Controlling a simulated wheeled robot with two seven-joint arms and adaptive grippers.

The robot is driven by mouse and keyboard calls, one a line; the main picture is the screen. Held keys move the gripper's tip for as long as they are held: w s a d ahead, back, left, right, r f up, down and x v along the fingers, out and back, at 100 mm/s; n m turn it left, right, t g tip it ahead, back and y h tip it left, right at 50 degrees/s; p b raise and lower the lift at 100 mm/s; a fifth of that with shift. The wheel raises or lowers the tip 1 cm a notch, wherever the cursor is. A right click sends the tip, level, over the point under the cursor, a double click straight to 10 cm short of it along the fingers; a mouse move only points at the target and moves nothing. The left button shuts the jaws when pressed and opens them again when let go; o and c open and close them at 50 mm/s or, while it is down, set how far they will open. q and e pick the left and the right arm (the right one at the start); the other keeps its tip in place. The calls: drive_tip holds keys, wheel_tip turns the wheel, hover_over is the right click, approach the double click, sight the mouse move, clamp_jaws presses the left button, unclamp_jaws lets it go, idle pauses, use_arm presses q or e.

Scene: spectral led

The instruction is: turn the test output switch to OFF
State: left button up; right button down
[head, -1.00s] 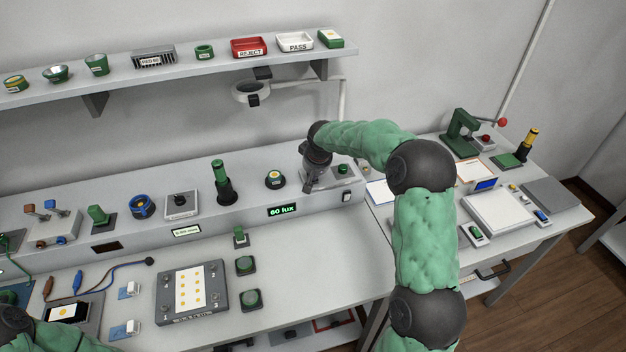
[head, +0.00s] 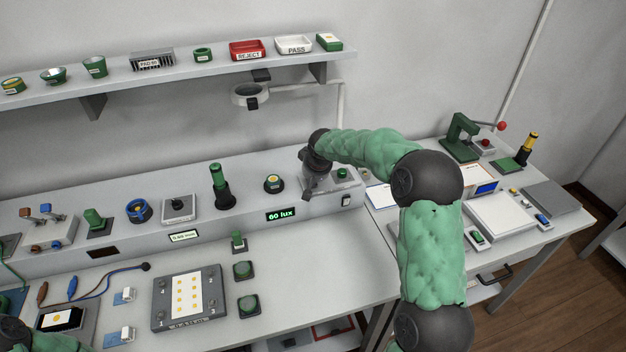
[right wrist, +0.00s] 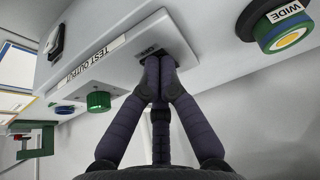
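The test output panel (right wrist: 135,48) is a pale plate on the console, lettered TEST OUTPUT, with an OFF label (right wrist: 150,50) beside a dark slot. It also shows in the head view (head: 345,184), partly behind my right gripper (head: 309,190). In the right wrist view the dark fingers of my right gripper (right wrist: 160,68) come together at the slot next to the OFF label. The tips look closed together. They cover the switch lever, so its position and any grip on it are hidden. My left arm (head: 55,342) shows at the bottom left; its gripper is out of view.
A green knob (right wrist: 98,101) and a black rocker switch (right wrist: 57,40) are near the panel. A round button labelled WIDE (right wrist: 285,28) is at upper right in the wrist view. A ring lamp (head: 250,95) hangs above. The bench front right of the green buttons (head: 248,304) is clear.

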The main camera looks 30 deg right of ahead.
drive_tip(key=shift+w+d+r, duration=0.1)
drive_tip(key=shift+w+d, duration=0.05)
drive_tip(key=shift+w, duration=0.5)
drive_tip(key=shift+r+p, duration=0.35)
drive_tip(key=shift+p, duration=0.15)
drive_tip(key=p+v, duration=0.1)
drive_tip(key=v, duration=0.1)
drive_tip(key=w+p+v, duration=0.1)
drive_tip(key=v, duration=0.1)
drive_tip(key=shift+s+d+r, duration=0.1)
drive_tip(key=shift+s+r, duration=0.05)
drive_tip(key=shift+r, duration=0.25)
drive_tip(key=s+p+v, duration=0.1)
drive_tip(key=v, duration=0.8)
drive_tip(key=shift+f, duration=0.3)
